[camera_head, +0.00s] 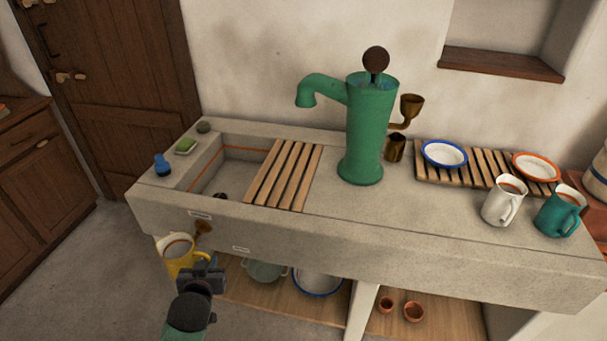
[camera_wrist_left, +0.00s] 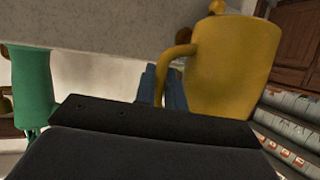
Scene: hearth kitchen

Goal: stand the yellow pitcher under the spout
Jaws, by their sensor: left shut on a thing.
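The yellow pitcher (camera_head: 180,262) hangs in front of the stone sink's front left, below the sink's rim, in the head view. It looks close to upright there, and its pale inside shows. My left gripper (camera_head: 201,273) is at its right side, shut on its handle. In the left wrist view the pitcher (camera_wrist_left: 232,65) fills the upper right, with its handle at the jaws (camera_wrist_left: 165,88). The spout (camera_head: 305,97) belongs to the green pump (camera_head: 368,130) and points down above the sink basin (camera_head: 225,178). My right gripper is in neither view.
A slatted wooden rack (camera_head: 284,175) covers the basin's right part. A blue bottle (camera_head: 162,166) and a green soap dish (camera_head: 186,146) stand on the left ledge. White (camera_head: 503,202) and teal (camera_head: 560,212) mugs stand at the right. Pots and bowls sit on the lower shelf (camera_head: 345,305).

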